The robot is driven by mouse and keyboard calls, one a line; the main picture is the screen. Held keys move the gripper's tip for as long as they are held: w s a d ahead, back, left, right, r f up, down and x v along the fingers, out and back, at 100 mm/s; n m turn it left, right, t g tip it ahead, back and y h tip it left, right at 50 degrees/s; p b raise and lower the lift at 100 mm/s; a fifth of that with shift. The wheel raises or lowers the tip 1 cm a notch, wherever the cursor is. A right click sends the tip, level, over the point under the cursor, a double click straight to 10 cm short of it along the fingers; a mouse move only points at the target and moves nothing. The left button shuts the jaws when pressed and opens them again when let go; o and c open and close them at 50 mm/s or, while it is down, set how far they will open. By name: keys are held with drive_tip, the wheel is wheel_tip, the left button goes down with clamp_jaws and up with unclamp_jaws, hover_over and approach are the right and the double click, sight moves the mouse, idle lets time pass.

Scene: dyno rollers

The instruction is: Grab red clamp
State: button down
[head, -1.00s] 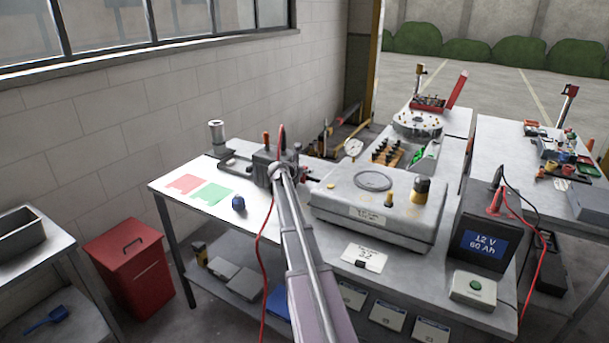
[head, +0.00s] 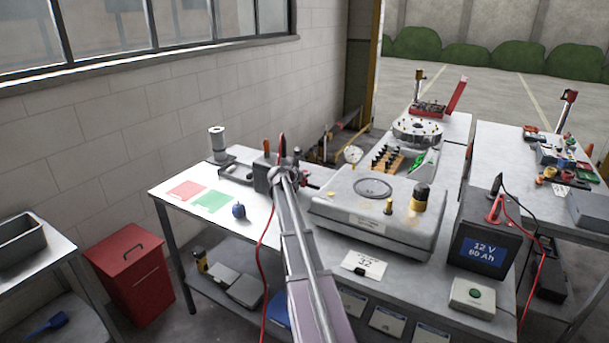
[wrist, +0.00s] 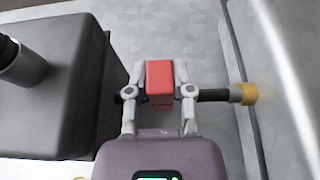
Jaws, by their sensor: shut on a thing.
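The red clamp (wrist: 160,82) shows in the wrist view as a red block between the two fingers of my gripper (wrist: 160,88). My gripper is shut on it, with a finger touching each side. In the head view, my gripper (head: 284,172) is at the far end of my arm, over the workbench beside a dark grey block. There the red clamp's tip (head: 282,145) sticks up above the gripper. A red cable hangs down from near the gripper along the bench's front. The clamp's lower part is hidden.
A grey machine with a round lid (head: 345,222) stands just right of my arm. A battery box (head: 478,245) with a second red clamp (head: 494,210) is further right. Red and green mats (head: 212,200) and a small blue knob (head: 239,211) lie at left.

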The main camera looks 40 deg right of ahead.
drive_tip(key=shift+r+p, duration=0.7)
drive_tip(key=shift+r, duration=0.25)
drive_tip(key=s+a+r+p, duration=0.1)
drive_tip(key=s+a+r, duration=0.1)
drive_tip(key=s+a, duration=0.9)
drive_tip(key=shift+a+p, duration=0.35)
drive_tip(key=shift+p, duration=0.05)
drive_tip(key=shift+f, duration=0.1)
